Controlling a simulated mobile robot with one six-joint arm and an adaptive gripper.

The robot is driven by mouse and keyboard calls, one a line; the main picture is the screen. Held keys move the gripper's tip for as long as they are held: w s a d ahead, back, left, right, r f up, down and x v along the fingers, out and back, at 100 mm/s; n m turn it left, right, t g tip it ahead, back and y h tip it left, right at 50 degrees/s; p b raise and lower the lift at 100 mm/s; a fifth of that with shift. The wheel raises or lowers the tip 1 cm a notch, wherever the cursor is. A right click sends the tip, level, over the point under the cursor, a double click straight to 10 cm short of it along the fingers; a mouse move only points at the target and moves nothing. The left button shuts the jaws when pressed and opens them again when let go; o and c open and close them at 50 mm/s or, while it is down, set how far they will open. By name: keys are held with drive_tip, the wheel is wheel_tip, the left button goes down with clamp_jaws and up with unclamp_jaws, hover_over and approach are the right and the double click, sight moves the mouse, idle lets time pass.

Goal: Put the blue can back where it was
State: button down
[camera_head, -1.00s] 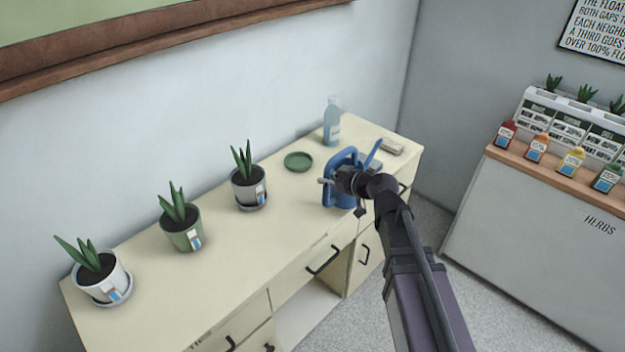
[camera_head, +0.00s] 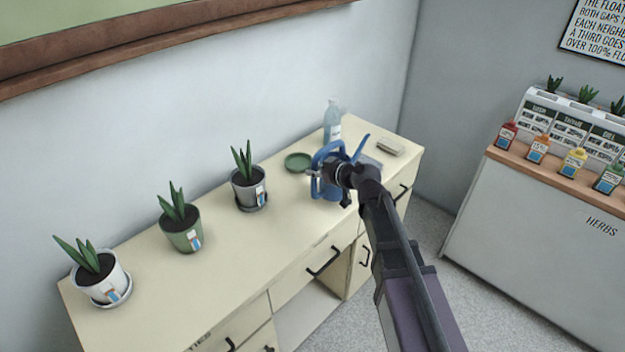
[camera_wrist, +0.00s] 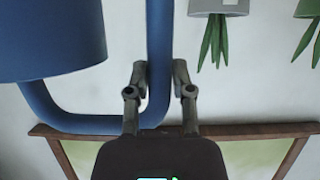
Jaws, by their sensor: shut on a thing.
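The blue can (camera_head: 327,189) is a watering can with a looped handle and a spout pointing up to the right. It is at the right part of the cream desk top (camera_head: 262,238). My gripper (camera_head: 322,174) is shut on its handle, and my arm hides part of the can. In the wrist view, the handle bar (camera_wrist: 160,35) runs between the two fingertips of my gripper (camera_wrist: 160,72), with the can's body (camera_wrist: 50,40) to the left. I cannot tell if the can's base touches the desk.
A green saucer (camera_head: 298,161) lies left of the can, with a clear bottle (camera_head: 332,122) behind. Potted plants (camera_head: 248,188) (camera_head: 181,229) (camera_head: 101,278) line the desk. A small pale block (camera_head: 391,146) lies at right. Clear desk top lies along the front.

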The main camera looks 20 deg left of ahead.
sight(317, 179)
drive_tip(key=shift+d+f+b, duration=0.1)
drive_tip(key=shift+f+b, duration=1.35)
drive_tip(key=shift+f, duration=0.25)
drive_tip(key=c, duration=0.5)
unclamp_jaws()
drive_tip(key=shift+s+d+r, duration=0.1)
drive_tip(key=p+v, duration=0.5)
drive_tip(key=v, duration=0.7)
